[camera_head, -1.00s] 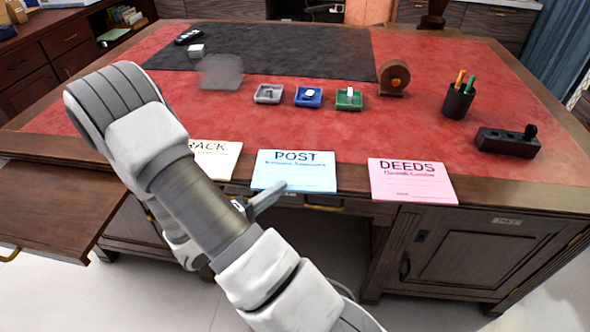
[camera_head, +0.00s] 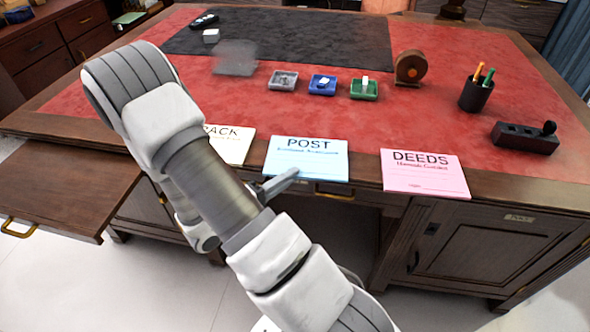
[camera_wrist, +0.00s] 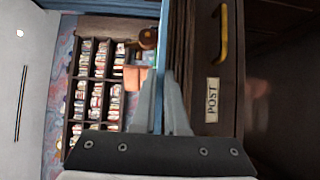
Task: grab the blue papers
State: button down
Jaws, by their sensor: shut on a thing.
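The blue papers (camera_head: 306,158), headed POST, lie at the front edge of the desk in the head view, between a white sheet and a pink one. My gripper (camera_head: 290,175) is at their near edge, partly hidden behind my own arm. In the wrist view the papers show edge-on as a thin blue strip (camera_wrist: 162,45) running between the fingers of my gripper (camera_wrist: 165,85), which is shut on them.
The white paper (camera_head: 232,146) is partly behind my arm, and the pink DEEDS paper (camera_head: 425,174) is at right.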

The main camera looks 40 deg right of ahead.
notch_tip(320, 180, up, 5)
jog(key=shift+f+p, duration=0.2)
jog(key=shift+p, duration=0.6)
jog(key=s+r+p, duration=0.6)
jog(key=s+p, duration=0.5)
jog(key=p, duration=0.1)
jog(key=shift+s+a+r, duration=0.15)
jog(key=shift+s+a, duration=0.2)
